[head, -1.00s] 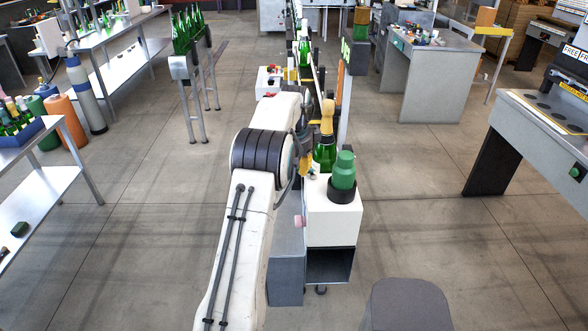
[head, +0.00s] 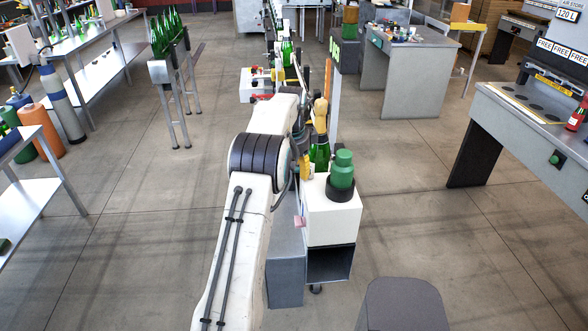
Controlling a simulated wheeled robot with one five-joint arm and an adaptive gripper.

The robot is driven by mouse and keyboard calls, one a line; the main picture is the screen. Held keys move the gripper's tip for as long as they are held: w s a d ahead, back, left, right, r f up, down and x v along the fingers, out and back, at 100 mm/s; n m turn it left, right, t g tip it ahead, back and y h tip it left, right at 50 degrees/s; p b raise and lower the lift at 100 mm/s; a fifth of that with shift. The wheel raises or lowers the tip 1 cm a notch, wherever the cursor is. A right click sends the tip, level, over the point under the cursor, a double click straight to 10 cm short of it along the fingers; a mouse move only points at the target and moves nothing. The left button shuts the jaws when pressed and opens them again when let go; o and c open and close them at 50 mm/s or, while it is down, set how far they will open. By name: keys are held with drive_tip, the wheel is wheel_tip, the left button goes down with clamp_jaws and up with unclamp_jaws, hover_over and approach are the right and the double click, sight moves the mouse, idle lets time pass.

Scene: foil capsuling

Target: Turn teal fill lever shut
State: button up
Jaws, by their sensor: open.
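I cannot pick out a teal fill lever for certain in the head view. A small green knob (head: 555,158) sits on the front of the grey bench at the right, apart from my arm. My white arm reaches forward along the bottle line. My gripper (head: 302,132) is mostly hidden behind my arm; only dark parts show, left of a gold-foiled green bottle (head: 320,152). It is open, and I cannot tell whether it touches anything.
A white box (head: 331,221) with a green capped piece (head: 342,170) on top stands right of my arm. A rack of green bottles (head: 168,68) stands at the left.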

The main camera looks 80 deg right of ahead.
drive_tip(key=shift+d, duration=0.1)
wheel_tip(320, 180, up, 12)
drive_tip(key=a, duration=0.2)
drive_tip(key=shift+a+f, duration=0.15)
idle(0.4)
drive_tip(key=shift+w, duration=0.1)
